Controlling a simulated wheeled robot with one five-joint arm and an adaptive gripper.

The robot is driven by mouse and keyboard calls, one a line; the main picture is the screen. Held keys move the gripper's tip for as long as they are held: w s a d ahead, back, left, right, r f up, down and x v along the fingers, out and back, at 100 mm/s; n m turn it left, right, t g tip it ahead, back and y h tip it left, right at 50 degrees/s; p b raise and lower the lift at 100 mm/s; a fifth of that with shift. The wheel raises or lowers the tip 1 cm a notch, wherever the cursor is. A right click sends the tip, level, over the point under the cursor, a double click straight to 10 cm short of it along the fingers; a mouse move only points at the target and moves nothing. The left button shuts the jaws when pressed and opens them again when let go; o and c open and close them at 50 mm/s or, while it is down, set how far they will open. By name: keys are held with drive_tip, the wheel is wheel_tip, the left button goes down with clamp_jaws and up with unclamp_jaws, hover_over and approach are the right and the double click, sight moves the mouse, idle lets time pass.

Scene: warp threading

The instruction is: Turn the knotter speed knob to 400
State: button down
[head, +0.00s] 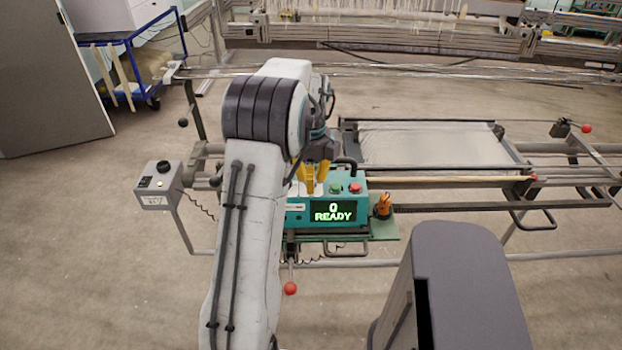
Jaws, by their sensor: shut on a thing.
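The teal knotter unit (297,218) stands in the middle, on a green plate of the frame. My gripper (313,188), with yellow fingers, reaches down to the top of the unit, left of a green button (335,188) and a red button (354,188). The fingers are shut on what appears to be the speed knob, which they and my arm hide. The knob's scale and pointer cannot be read.
A grey control box (158,187) on a post stands to the left. An orange and black item (382,206) sits right of the unit. A red-ball lever (290,288) hangs below it. Rails and a pale warp sheet (425,143) extend behind and right.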

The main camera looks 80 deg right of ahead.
drive_tip(key=shift+f, duration=0.1)
drive_tip(key=c, duration=1)
unclamp_jaws()
drive_tip(key=shift+o, duration=0.2)
wheel_tip(320, 180, up, 12)
